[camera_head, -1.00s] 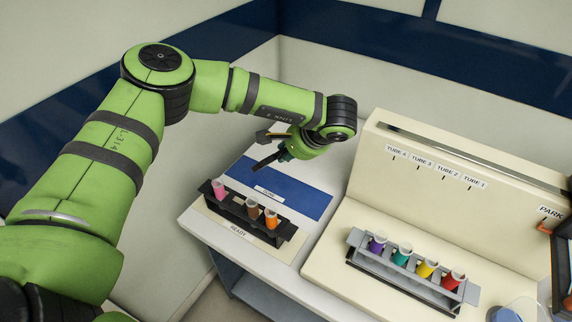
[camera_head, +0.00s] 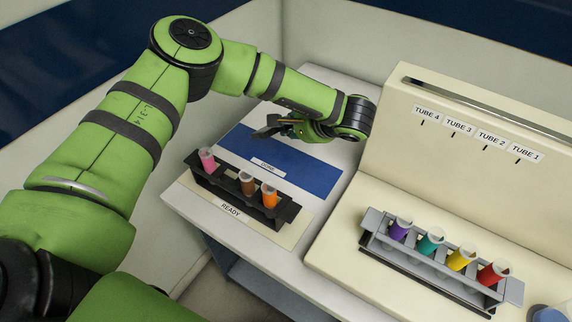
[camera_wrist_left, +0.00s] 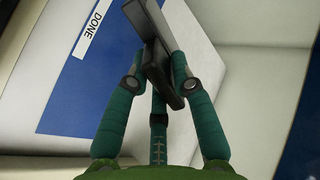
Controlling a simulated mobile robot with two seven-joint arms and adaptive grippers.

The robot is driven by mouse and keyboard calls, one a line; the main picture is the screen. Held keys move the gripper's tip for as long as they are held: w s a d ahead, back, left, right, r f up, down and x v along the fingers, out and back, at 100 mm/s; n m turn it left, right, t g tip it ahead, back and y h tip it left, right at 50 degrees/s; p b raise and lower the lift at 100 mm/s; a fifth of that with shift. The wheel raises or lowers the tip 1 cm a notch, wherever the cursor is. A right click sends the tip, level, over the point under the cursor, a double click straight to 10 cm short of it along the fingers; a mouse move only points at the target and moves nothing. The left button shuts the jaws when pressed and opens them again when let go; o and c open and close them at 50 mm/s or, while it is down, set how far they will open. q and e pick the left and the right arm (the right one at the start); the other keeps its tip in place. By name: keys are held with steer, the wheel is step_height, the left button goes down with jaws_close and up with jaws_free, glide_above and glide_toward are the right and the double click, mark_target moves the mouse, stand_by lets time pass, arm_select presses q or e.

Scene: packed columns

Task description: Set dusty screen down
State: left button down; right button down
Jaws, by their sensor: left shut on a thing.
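My left gripper (camera_head: 292,126) is shut on a dark grey, narrow slab-like thing, which I take to be the dusty screen (camera_head: 264,131). In the head view they appear over the far part of the blue DONE mat (camera_head: 312,175); the height above it is hard to judge. In the left wrist view, the teal fingers of the gripper (camera_wrist_left: 158,82) close on the dark thing (camera_wrist_left: 148,22), which runs up past the top edge. The blue mat (camera_wrist_left: 75,95) lies below and left. My right gripper is not in view.
A black rack (camera_head: 216,187) with pink, brown and orange tubes stands on the READY mat (camera_head: 287,236), nearer than the blue mat. A grey rack (camera_head: 375,220) with several coloured tubes stands on the cream machine (camera_head: 345,235) to the right. White table shows beyond the blue mat.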

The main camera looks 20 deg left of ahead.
arm_select(q)
step_height(320, 180, down, 7)
steer(key=b, duration=0.4)
steer(key=shift+w+r, duration=0.1)
steer(key=shift+r, duration=0.1)
steer(key=shift+f+b, duration=0.4)
steer(key=c, duration=1.2)
jaws_free()
